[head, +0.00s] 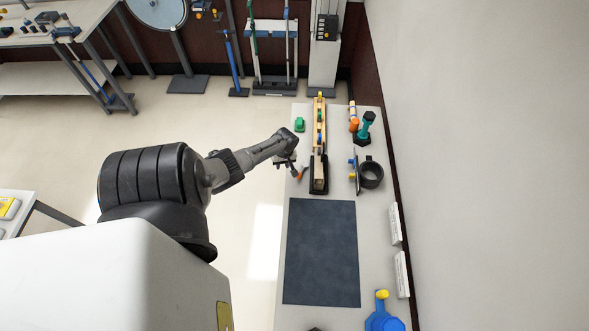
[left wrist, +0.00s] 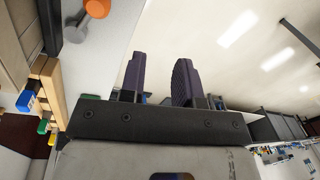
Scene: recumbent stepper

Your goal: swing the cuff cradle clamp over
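I cannot tell for sure which part is the cuff cradle clamp. A dark ring-shaped cuff holder (head: 371,174) stands on the right side of the bench, with a thin upright plate (head: 355,172) with blue and yellow parts at its left. My left gripper (head: 291,165) is at the bench's left edge, left of the wooden rack and well apart from the ring. In the left wrist view its two dark fingers (left wrist: 159,82) are spread with nothing between them. My right gripper is not in view.
A long wooden rack (head: 319,150) with coloured pieces stands between my left gripper and the ring; it also shows in the left wrist view (left wrist: 52,90). An orange piece (head: 298,175) lies by the gripper. A green block (head: 299,124) is behind. A flat dark mat (head: 321,252) lies nearer.

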